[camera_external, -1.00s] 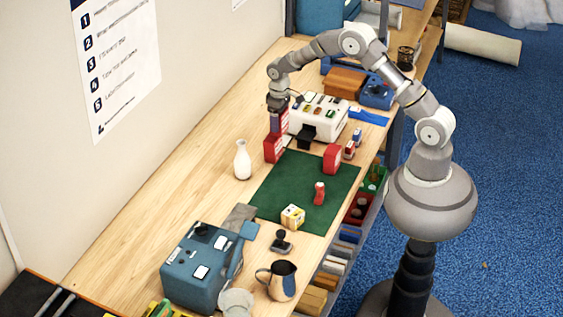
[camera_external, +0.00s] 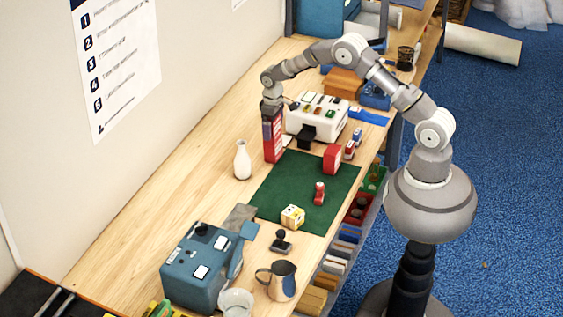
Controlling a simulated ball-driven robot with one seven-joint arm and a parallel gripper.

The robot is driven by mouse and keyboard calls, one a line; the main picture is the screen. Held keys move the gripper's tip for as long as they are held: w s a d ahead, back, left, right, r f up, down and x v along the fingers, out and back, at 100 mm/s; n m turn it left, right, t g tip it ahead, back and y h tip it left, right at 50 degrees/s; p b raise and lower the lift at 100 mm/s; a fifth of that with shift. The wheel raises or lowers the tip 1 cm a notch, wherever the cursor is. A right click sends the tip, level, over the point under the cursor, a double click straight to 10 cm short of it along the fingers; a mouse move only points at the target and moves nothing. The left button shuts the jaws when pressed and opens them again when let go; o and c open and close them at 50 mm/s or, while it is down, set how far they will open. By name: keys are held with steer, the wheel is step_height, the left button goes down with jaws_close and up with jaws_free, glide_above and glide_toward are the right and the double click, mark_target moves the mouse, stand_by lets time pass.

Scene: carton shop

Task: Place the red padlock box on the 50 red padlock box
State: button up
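A red box (camera_external: 273,152) stands upright on the wooden table, just off the far left corner of the green mat. A second red box (camera_external: 278,131) is directly above it, lined up with it and seemingly touching; a gap cannot be made out. My gripper (camera_external: 270,127) points down with its dark fingers around the upper box and appears shut on it. The fingers cover part of that box. Another red box (camera_external: 332,159) stands apart at the right edge of the mat. Labels are too small to read.
A white machine (camera_external: 318,117) stands close to the right of the stack. A white vase (camera_external: 242,160) is near it on the left. The green mat (camera_external: 275,195) carries a small red item (camera_external: 319,193) and a yellow-and-white cube (camera_external: 292,216). A blue machine (camera_external: 200,268) stands in front.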

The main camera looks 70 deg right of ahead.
steer(key=shift+r, duration=0.1)
step_height(320, 180, up, 12)
steer(key=shift+p, duration=0.95)
steer(key=s+a+r+t, duration=0.15)
steer(key=r+t, duration=0.25)
steer(key=r, duration=1.1)
steer(key=a+r+t, duration=0.2)
steer(key=r+t, duration=0.2)
steer(key=r, duration=1.1)
steer(key=s+a+r+t, duration=0.1)
steer(key=s+r+t, duration=0.1)
steer(key=s+r, duration=0.3)
steer(key=s+a+r+t, duration=0.1)
steer(key=s+r+t, duration=0.2)
steer(key=r, duration=0.9)
steer(key=s+a+r+t, duration=0.1)
steer(key=s+r+t, duration=0.1)
steer(key=s+r, duration=0.7)
steer(key=shift+a+r, duration=0.15)
steer(key=shift+a, duration=0.1)
